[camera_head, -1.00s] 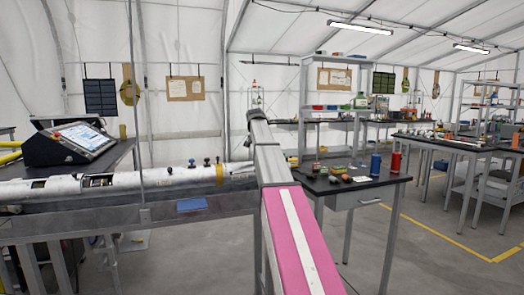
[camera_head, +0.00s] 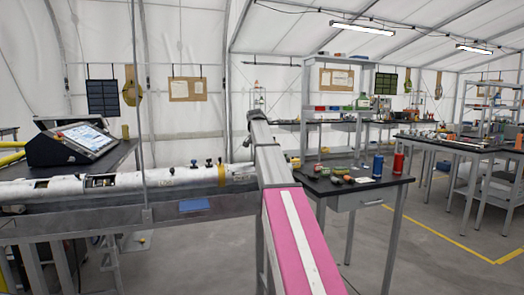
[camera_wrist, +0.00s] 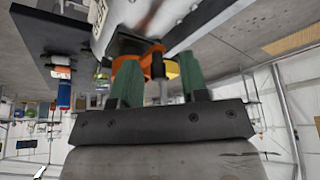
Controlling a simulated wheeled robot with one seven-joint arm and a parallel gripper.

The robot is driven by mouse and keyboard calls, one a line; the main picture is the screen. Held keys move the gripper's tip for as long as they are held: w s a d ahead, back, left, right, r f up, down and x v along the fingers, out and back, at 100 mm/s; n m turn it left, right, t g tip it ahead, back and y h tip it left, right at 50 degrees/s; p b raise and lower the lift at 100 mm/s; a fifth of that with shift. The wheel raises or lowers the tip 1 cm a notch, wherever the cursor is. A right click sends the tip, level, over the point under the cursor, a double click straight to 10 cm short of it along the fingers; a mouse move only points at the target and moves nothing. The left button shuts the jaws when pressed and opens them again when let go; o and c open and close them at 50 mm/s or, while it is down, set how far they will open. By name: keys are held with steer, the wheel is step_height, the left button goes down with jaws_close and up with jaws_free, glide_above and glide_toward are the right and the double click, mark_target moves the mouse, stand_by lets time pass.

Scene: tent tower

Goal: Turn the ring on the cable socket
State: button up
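In the wrist view, my gripper (camera_wrist: 160,82) has two green fingers set apart. Between and just beyond them are an orange ring-like part (camera_wrist: 130,68), a yellow part (camera_wrist: 172,70) and a short dark post. I cannot tell which of these is the ring of the cable socket, or whether a finger touches it. In the head view, my pink and grey arm crosses the right end of the long white tube (camera_head: 120,183), which has a yellow band (camera_head: 223,175) and small dark knobs on top. My gripper is hidden there.
A dark workbench (camera_head: 345,185) with small parts, a blue cylinder (camera_head: 378,165) and a red cylinder (camera_head: 398,163) stands right of my arm. A tilted control panel (camera_head: 75,145) is at left. The floor at lower right is clear.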

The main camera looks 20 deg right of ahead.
steer(key=v, duration=1)
steer(key=shift+r, duration=0.4)
steer(key=shift+s+a, duration=0.1)
